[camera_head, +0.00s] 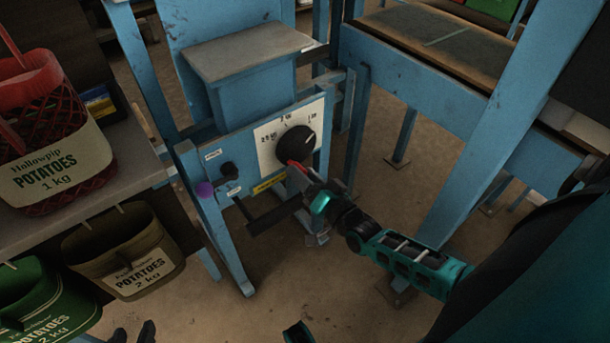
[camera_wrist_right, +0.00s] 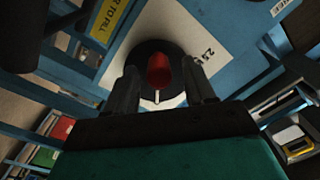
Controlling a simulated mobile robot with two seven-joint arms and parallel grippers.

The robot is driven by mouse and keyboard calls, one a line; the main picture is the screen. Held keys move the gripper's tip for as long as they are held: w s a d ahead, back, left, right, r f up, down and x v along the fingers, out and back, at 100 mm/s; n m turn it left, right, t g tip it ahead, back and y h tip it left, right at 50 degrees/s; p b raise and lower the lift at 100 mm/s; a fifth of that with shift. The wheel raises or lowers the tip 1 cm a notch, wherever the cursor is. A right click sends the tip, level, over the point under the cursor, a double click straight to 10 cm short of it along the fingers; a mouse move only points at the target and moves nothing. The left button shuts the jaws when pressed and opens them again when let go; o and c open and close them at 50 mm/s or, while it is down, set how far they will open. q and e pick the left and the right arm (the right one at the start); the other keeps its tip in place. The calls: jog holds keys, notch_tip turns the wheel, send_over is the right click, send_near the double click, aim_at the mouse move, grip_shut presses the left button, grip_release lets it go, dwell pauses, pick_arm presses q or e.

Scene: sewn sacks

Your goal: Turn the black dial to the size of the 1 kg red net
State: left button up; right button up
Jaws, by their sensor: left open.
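The black dial (camera_head: 296,143) sits on a white scale plate on the blue machine. Marks around it appear to read 2.5, 2 and 1 kg. Its white pointer line leans up and right, towards the 1 kg side. In the right wrist view the dial (camera_wrist_right: 146,58) has a red grip (camera_wrist_right: 160,70) in its middle. My right gripper (camera_head: 294,166) is at the dial's lower edge; its fingers (camera_wrist_right: 164,88) stand apart on either side of the red grip, with gaps. The red net (camera_head: 50,120), labelled potatoes 1 kg, stands at left. My left gripper (camera_head: 134,334) is open and empty at the bottom edge.
A grey shelf (camera_head: 125,152) holds the red net. A brown 2 kg sack (camera_head: 125,250) and a green 2 kg sack (camera_head: 45,305) hang below it. A blue post (camera_head: 490,130) stands right.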

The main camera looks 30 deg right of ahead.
pick_arm(q)
notch_tip(320, 180, up, 2)
jog(key=shift+r+p, duration=0.2)
jog(key=shift+p, duration=1.05)
pick_arm(e)
jog(key=s+d, duration=0.1)
jog(key=s, duration=1.2)
jog(key=shift+f, duration=0.15)
jog(key=shift+w+d, duration=0.1)
jog(key=s+a+r+n+g+y, duration=0.1)
jog(key=a+r+n+g, duration=0.2)
jog(key=a+n+g, duration=0.65)
pick_arm(q)
jog(key=s+a+r+y+p, duration=0.1)
jog(key=a+r+p, duration=0.2)
jog(key=r+p, duration=0.6)
jog(key=p, duration=0.4)
jog(key=shift+s, duration=0.3)
pick_arm(e)
notch_tip(320, 180, up, 9)
jog(key=s+a+t+h, duration=0.1)
jog(key=s+t, duration=0.1)
jog(key=shift+a, duration=0.3)
jog(key=shift+f, duration=0.1)
